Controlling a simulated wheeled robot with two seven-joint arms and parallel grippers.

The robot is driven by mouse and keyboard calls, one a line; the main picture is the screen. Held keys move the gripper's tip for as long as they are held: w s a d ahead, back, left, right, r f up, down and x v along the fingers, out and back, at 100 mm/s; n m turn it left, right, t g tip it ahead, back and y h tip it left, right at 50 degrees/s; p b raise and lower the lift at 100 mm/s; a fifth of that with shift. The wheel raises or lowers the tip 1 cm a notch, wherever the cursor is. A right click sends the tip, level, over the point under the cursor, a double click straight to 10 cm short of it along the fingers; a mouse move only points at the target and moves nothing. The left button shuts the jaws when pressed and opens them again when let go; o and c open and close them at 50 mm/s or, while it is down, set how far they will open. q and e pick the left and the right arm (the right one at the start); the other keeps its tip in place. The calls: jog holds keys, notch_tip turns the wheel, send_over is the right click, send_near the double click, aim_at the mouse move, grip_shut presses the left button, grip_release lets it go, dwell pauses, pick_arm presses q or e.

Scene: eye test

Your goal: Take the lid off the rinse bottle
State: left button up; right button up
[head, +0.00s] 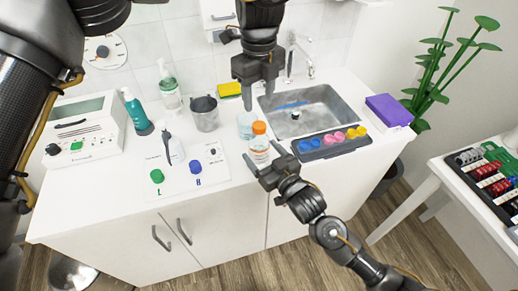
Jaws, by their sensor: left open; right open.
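A clear bottle with a white label (260,149), which seems to be the rinse bottle, stands upright near the counter's front edge. Its orange lid (259,128) is on top. My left gripper (255,86) is open and empty, pointing down above and behind the lid, apart from it. My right gripper (264,160) is open at the bottle's lower front right, with its fingers near the body. I cannot tell whether they touch it. A pale blue translucent container (244,121) stands just behind the bottle, partly hidden.
A black tray (335,151) with coloured pieces lies right of the bottle, before the sink (318,101). A green cap (157,176) and blue cap (195,167) lie on a white sheet at left. A grey beaker (205,116) and yellow sponge (229,90) stand behind.

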aim_at(256, 146)
pick_arm(q)
jog(key=shift+s+r, duration=0.1)
jog(key=shift+s, duration=0.05)
pick_arm(e)
jog(key=x, duration=0.3)
jog(key=shift+w+a, duration=0.25)
jog(key=shift+w, duration=0.05)
